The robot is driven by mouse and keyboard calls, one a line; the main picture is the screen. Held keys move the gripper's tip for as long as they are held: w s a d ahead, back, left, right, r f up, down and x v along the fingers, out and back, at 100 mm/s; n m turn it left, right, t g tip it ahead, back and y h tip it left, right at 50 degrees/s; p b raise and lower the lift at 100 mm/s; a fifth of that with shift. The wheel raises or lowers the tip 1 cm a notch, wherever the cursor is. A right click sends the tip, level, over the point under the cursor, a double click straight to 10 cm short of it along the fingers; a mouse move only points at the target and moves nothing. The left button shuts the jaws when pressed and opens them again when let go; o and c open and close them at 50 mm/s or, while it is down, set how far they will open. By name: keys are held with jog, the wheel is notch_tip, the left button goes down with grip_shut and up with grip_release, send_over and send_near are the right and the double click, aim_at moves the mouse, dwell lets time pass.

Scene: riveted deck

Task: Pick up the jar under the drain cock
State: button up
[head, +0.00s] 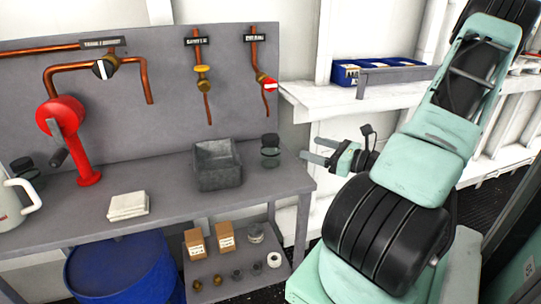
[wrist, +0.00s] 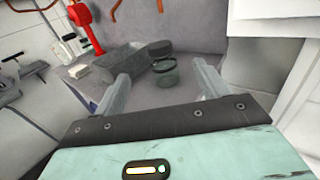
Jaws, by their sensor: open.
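The jar (head: 270,158), greenish clear glass, stands on the grey bench near its right end, below the cock with the red handle (head: 267,84) on the right copper pipe. A black round lid shape (head: 270,139) shows just above it; I cannot tell whether it is on this jar or on another behind. My gripper (head: 310,148) is open and empty, right of the jar, fingers pointing left toward it. In the wrist view the jar (wrist: 166,74) shows beyond and between the open fingers (wrist: 160,72), apart from both.
A grey open bin (head: 218,180) stands just left of the jar. A folded white cloth (head: 128,206), a red stand (head: 75,140) and a white jug (head: 12,205) are further left. Several small items sit on the lower shelf (head: 225,290). A white ledge (head: 310,100) runs behind right.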

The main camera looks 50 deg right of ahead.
send_near(265, 135)
jog(key=w, duration=0.2)
jog(key=w+p, duration=0.1)
jog(key=w, duration=0.1)
jog(key=shift+w+r, duration=0.25)
jog(key=shift+w+a+f, duration=0.1)
jog(key=shift+w+a, duration=0.05)
jog(key=shift+w, duration=0.75)
jog(key=shift+w+a+f, duration=0.1)
jog(key=shift+w+a, duration=0.1)
jog(key=shift+w, duration=0.7)
jog(key=shift+w+a, duration=0.15)
jog(key=shift+w, duration=0.8)
jog(key=c, duration=1.4)
jog(key=shift+c, duration=0.2)
